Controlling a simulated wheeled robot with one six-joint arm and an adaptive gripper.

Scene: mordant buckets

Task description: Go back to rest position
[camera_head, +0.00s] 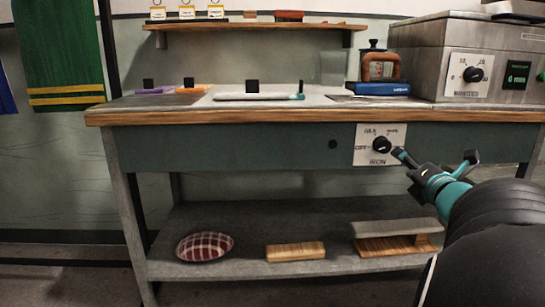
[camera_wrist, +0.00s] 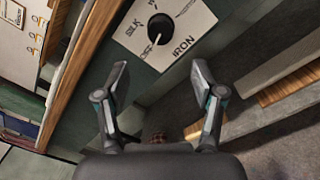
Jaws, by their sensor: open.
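My gripper (camera_head: 436,160) is at the right of the head view, in front of the workbench, with its two fingers spread and nothing between them. It is close to a white dial plate with a black knob (camera_head: 381,145) marked OFF, SILK and IRON on the bench's green front panel. In the wrist view the open fingers (camera_wrist: 158,84) point toward the same plate, and the knob (camera_wrist: 160,28) lies beyond the fingertips. The gripper and knob appear apart. In the wrist view the knob's white mark points toward the OFF side.
The bench top (camera_head: 330,116) carries a white tray (camera_head: 250,96), a blue book (camera_head: 380,88) and a metal box with a dial (camera_head: 420,55). The lower shelf (camera_head: 225,268) holds a checked cushion (camera_head: 204,247) and wooden blocks (camera_head: 295,251). A green cloth (camera_head: 60,50) hangs at left.

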